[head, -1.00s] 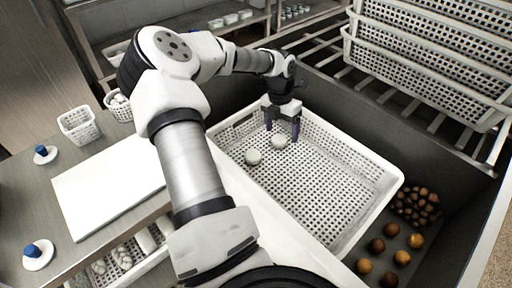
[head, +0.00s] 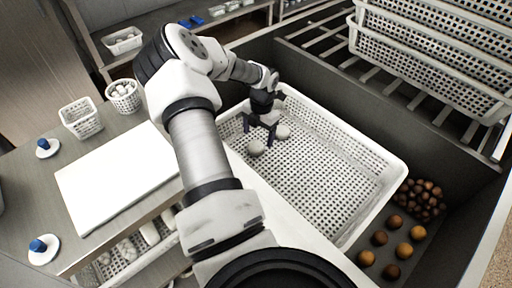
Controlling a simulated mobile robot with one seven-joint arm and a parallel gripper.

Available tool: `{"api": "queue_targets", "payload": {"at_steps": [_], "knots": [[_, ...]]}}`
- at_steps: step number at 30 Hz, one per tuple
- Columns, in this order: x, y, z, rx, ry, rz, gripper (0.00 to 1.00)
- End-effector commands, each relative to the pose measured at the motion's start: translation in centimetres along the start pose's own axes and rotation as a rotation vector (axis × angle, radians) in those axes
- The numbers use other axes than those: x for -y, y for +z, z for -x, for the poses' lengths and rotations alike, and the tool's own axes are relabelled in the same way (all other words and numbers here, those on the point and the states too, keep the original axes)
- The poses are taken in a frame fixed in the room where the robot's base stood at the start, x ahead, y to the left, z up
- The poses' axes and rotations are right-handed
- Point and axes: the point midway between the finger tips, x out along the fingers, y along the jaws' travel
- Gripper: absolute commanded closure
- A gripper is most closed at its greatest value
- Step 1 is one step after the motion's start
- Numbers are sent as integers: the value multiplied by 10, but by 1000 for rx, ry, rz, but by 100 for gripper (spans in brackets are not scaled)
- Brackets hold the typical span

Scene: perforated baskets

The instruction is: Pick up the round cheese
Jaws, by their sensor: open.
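Two small round whitish cheeses lie in the white perforated basket (head: 345,222). One cheese (head: 256,147) is at the left of the basket floor, and the other cheese (head: 282,131) is just to its right and farther back. My gripper (head: 259,136) points down over this end of the basket, with its dark fingers spread apart. The fingers are close to both cheeses, one to the left and one between them in the picture. I cannot tell how high the fingertips are above the floor. Nothing shows between the fingers as held.
A white board (head: 115,182) lies on the counter at left, with small baskets (head: 82,119) behind it. Brown and orange balls (head: 403,250) lie in the dark bin at right. Stacked perforated baskets (head: 430,65) stand at the back right.

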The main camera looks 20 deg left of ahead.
Motion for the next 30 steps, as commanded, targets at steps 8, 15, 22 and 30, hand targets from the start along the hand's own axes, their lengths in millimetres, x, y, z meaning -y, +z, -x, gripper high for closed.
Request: {"api": "queue_targets", "payload": {"at_steps": [8, 15, 22, 30], "knots": [[0, -4, -38, -3, -3, 0, 22], [-1, -4, -48, 0, -1, 0, 22], [-1, -4, -48, -1, -1, 0, 44], [-1, -4, -47, -1, -1, 0, 71]]}}
